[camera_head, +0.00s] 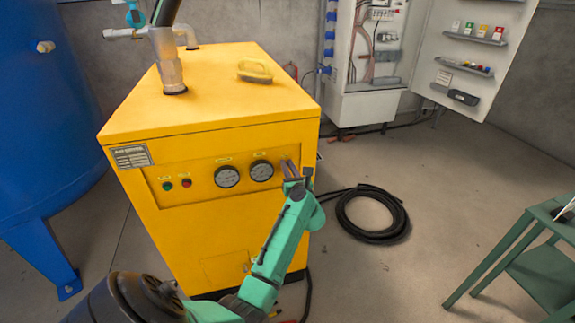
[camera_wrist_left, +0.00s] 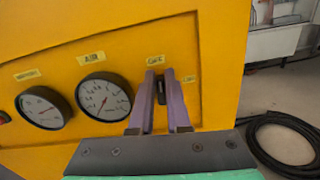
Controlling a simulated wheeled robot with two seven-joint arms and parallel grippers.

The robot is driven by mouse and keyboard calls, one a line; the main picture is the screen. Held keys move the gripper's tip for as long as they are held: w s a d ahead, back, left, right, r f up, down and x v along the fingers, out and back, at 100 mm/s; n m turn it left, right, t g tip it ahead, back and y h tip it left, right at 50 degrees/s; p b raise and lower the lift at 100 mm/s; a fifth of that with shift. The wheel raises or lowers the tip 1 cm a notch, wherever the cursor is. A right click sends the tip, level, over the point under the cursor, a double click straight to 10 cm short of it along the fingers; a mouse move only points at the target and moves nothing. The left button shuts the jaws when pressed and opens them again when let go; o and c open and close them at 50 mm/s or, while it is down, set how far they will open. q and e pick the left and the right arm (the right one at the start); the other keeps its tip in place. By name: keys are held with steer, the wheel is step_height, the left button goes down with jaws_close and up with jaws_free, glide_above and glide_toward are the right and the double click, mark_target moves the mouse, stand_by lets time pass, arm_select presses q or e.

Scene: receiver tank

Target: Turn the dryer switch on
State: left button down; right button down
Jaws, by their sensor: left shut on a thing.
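The yellow dryer (camera_head: 215,110) stands in the middle of the head view, with a recessed control panel on its front. My left gripper (camera_head: 291,169) is at the right end of this panel, right of the two round gauges. In the left wrist view my left gripper (camera_wrist_left: 163,78) has its two fingers close together around the small dark dryer switch (camera_wrist_left: 161,91), under a small label. The fingers hide most of the switch, so I cannot tell its position. My right gripper is in neither view.
Left of the fingers are a gauge (camera_wrist_left: 104,97) and another gauge (camera_wrist_left: 42,107). A green button (camera_head: 167,186) and a red button (camera_head: 186,183) sit further left. A black hose coil (camera_head: 372,233) lies on the floor to the right, near a green table (camera_head: 515,240).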

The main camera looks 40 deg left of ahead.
arm_select(q)
steer(key=m+p, duration=0.2)
steer(key=m, duration=0.3)
steer(key=w+f+m+p, duration=0.1)
steer(key=m+p, duration=0.1)
steer(key=m, duration=0.4)
steer(key=f+m+p, duration=0.1)
steer(key=m+p, duration=0.2)
steer(key=m, duration=0.2)
steer(key=shift+w+d+m, duration=0.15)
steer(key=shift+d+m, duration=0.15)
steer(key=shift+d, duration=0.1)
steer(key=c, duration=0.9)
jaws_free()
steer(key=shift+a, duration=0.1)
